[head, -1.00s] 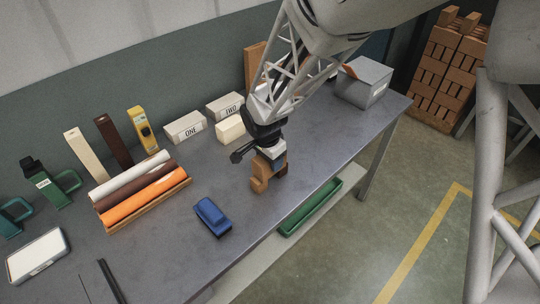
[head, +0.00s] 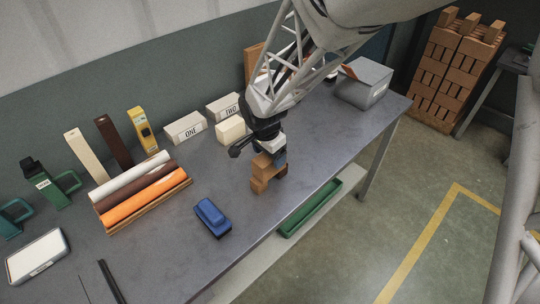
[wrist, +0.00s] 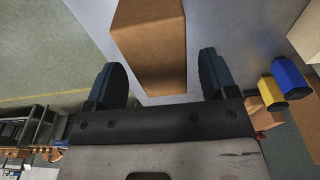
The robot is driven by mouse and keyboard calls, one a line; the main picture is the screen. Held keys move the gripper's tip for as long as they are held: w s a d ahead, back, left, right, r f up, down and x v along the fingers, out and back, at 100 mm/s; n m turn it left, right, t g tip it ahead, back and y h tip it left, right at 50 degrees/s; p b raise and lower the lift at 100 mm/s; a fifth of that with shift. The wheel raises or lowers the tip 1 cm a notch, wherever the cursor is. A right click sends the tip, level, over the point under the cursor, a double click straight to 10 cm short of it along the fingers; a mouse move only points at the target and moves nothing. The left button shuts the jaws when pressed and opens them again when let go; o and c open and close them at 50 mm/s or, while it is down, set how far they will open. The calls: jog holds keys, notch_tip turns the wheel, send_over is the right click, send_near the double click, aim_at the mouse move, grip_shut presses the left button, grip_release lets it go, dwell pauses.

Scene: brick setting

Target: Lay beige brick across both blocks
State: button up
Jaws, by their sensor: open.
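A cream-beige brick (head: 230,130) lies on the bench in front of the pale block marked TWO (head: 222,107). The pale block marked ONE (head: 185,127) stands to its left, with a gap between the two blocks. My gripper (head: 275,154) is open, low over a small group of orange-brown bricks (head: 262,180) near the bench's front edge. In the wrist view an orange-brown brick (wrist: 150,45) shows between my parted fingers (wrist: 161,82), with gaps on both sides. The gripper partly hides these bricks, so their exact stacking is unclear.
A blue object (head: 212,217) lies left of the bricks. A tray with coloured rolls (head: 145,203) lies farther left, and a grey box (head: 363,82) stands at the right end of the bench (head: 325,140). Bare surface surrounds the brown bricks.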

aim_at(267, 158)
notch_tip(267, 158, up, 10)
jog(key=shift+s+a, duration=0.4)
jog(key=shift+a, duration=0.05)
dwell(0.5)
jog(key=s+d+r+n, duration=0.4)
jog(key=s+d+r, duration=0.1)
jog(key=s+d, duration=0.5)
jog(key=s+d+r+n+t+y, duration=0.1)
jog(key=s+d+r+n, duration=0.3)
jog(key=s+d, duration=0.7)
jog(key=shift+s+r+n+t, duration=0.3)
jog(key=shift+s+r+n, duration=0.1)
jog(key=shift+s+r, duration=0.55)
